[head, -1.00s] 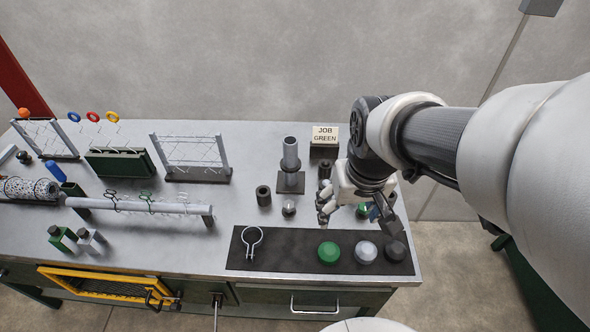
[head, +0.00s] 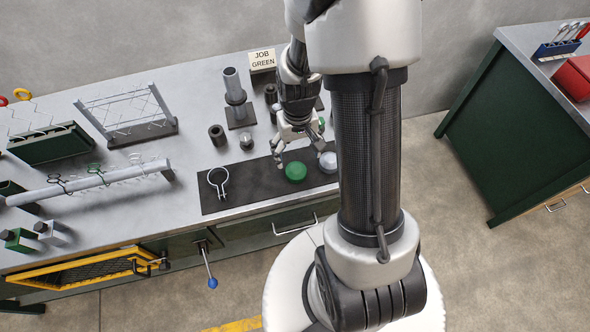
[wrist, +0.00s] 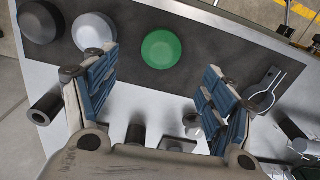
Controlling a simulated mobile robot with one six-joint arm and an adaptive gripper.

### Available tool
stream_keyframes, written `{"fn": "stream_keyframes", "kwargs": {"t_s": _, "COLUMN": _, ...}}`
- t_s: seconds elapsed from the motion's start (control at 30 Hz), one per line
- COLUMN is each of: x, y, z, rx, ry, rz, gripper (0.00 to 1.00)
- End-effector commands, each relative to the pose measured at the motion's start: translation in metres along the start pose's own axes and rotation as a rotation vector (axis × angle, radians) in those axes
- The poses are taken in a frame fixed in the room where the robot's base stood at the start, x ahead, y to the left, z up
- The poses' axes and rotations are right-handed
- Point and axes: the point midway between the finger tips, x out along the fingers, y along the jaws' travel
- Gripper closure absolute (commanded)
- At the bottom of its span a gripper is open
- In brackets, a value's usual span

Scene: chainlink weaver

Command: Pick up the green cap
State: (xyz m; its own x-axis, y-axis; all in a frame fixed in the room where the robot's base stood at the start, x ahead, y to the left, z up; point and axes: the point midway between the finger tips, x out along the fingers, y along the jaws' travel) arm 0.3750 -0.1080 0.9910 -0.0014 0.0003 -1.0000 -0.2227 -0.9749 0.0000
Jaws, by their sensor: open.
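The green cap (head: 296,171) is a round dome lying on the dark mat (head: 245,196) near the front of the bench. It also shows in the wrist view (wrist: 161,48), ahead of the fingers and roughly between their lines. My gripper (head: 300,152) is open and empty, its fingers pointing down just behind and above the green cap in the head view. In the wrist view, the two blue-padded fingers (wrist: 158,88) are wide apart, with the cap beyond their tips. I see no contact with the cap.
A white cap (head: 328,162) sits close to the right of the green cap. A dark cap (wrist: 41,22) lies beyond it. A metal ring clamp (head: 218,182) lies on the mat's left. A small knob (head: 246,141) and a dark cylinder (head: 217,135) stand behind the mat.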

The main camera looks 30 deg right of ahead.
Motion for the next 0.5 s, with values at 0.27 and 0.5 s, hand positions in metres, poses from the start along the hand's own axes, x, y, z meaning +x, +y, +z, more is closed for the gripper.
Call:
{"fn": "stream_keyframes", "kwargs": {"t_s": 0.27, "x": 0.035, "y": 0.0, "z": 0.0, "rx": 0.0, "ry": 0.001, "rz": 0.0, "gripper": 0.23}}
{"fn": "stream_keyframes", "kwargs": {"t_s": 0.5, "x": 0.053, "y": -0.002, "z": 0.0, "rx": -0.001, "ry": -0.002, "rz": 0.0, "gripper": 0.23}}
